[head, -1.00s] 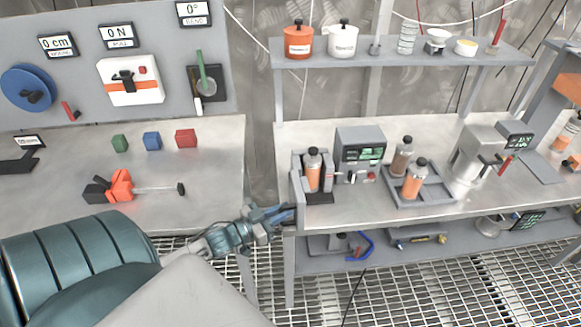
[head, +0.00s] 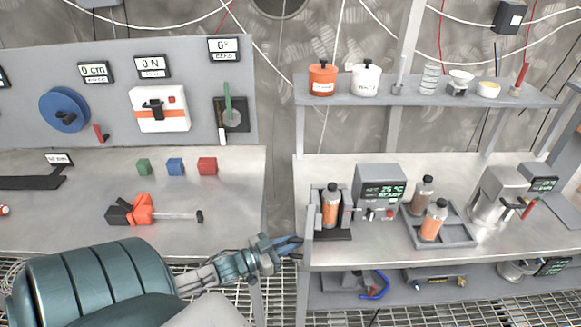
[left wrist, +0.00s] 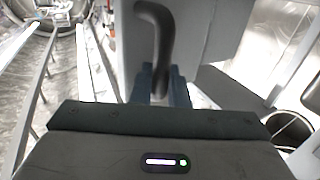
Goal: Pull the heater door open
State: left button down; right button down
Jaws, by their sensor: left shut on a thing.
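The heater (head: 380,184) is a grey box with a lit display reading about 25 °C, on the right-hand bench. An orange bottle (head: 331,207) stands upright in the bay beside it. An upright grey panel (head: 309,224), which looks like the heater door, stands at the bay's left side, by the bench edge. My left gripper (head: 295,241) is at this panel's front left. In the left wrist view my left gripper (left wrist: 160,86) is shut on a dark curved handle (left wrist: 158,35) on the grey panel (left wrist: 205,35). Its fingertips are partly hidden. My right gripper is not in view.
A grey tray (head: 462,239) with two bottles stands right of the heater, then a metal mug-like device (head: 492,196). A shelf (head: 425,92) with pots runs above. The left bench (head: 235,190) holds small cubes and an orange clamp. A gap separates the benches.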

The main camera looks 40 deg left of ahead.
pick_arm(q)
jog(key=shift+w+d+r, duration=0.1)
jog(key=shift+w+r, duration=0.1)
jog(key=shift+r, duration=0.25)
jog(key=c, duration=1.6)
grip_release()
jog(key=shift+o, duration=0.6)
jog(key=shift+w+f, duration=0.1)
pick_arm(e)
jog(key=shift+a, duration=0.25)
pick_arm(q)
jog(key=shift+f, duration=0.1)
jog(key=v, duration=1.1)
jog(key=shift+f+p, duration=0.15)
jog(key=shift+p, duration=0.2)
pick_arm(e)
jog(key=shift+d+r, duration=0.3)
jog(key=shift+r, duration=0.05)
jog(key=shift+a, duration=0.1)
